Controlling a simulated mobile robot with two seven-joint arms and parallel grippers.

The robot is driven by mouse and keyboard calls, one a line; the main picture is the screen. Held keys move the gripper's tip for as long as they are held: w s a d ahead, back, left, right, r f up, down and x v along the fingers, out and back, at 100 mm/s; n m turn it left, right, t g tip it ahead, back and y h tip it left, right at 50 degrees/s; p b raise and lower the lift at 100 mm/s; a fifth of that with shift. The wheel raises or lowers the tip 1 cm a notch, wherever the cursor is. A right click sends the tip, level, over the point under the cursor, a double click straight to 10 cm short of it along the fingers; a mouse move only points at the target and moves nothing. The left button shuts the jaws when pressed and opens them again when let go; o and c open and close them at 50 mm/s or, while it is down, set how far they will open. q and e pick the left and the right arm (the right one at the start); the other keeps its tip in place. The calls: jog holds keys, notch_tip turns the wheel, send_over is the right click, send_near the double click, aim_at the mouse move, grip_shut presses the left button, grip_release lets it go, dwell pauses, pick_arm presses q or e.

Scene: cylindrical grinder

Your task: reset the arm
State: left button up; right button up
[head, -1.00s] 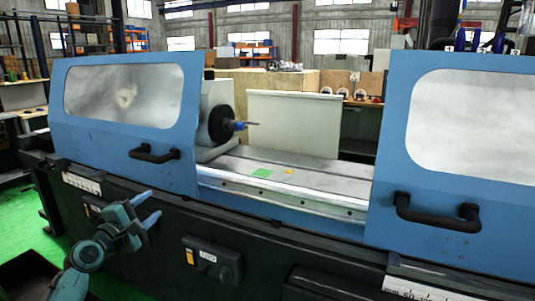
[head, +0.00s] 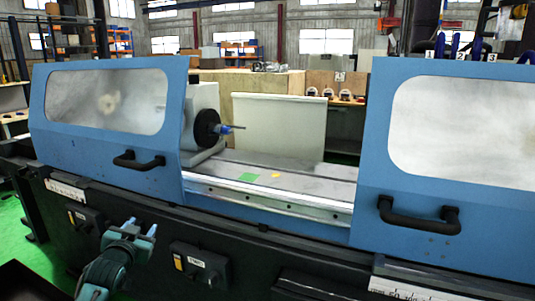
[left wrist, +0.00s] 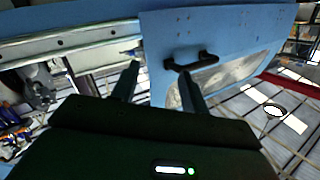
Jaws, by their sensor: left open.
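My left arm comes in at the lower left of the head view. Its gripper (head: 141,225) is open and empty, in front of the dark base of the blue grinder, below the left door's handle (head: 138,160). Its fingers point toward the machine and touch nothing that I can see. In the left wrist view the two dark fingers (left wrist: 158,82) stand apart, with the blue door and its black handle (left wrist: 190,60) beyond them. My right gripper is not in view.
The grinder's left door (head: 110,105) and right door (head: 455,150) leave a gap between them. In it are the spindle (head: 207,128) and the table (head: 300,190) with a green patch. A small switch box (head: 200,262) sits on the base, right of my gripper.

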pick_arm(q)
jog(key=s+d+f+m+g+h, duration=0.1)
jog(key=s+d+f+g, duration=0.1)
jog(key=s+d+f, duration=0.55)
jog(key=s+d+f+g+h, duration=0.15)
jog(key=s+d+f, duration=0.25)
jog(key=s+f, duration=0.55)
jog(key=s+d+f+g+h, duration=0.1)
jog(key=s+d+f, duration=0.1)
jog(key=s, duration=0.8)
jog(key=s+d+f+n+g+h, duration=0.1)
jog(key=s+d, duration=0.4)
jog(key=s, duration=0.5)
jog(key=shift+s+d+f, duration=0.15)
jog(key=shift+d+f, duration=0.05)
jog(key=shift+f, duration=0.55)
jog(key=shift+g, duration=0.25)
jog(key=shift+c, duration=0.8)
jog(key=shift+d, duration=0.15)
jog(key=shift+c, duration=0.2)
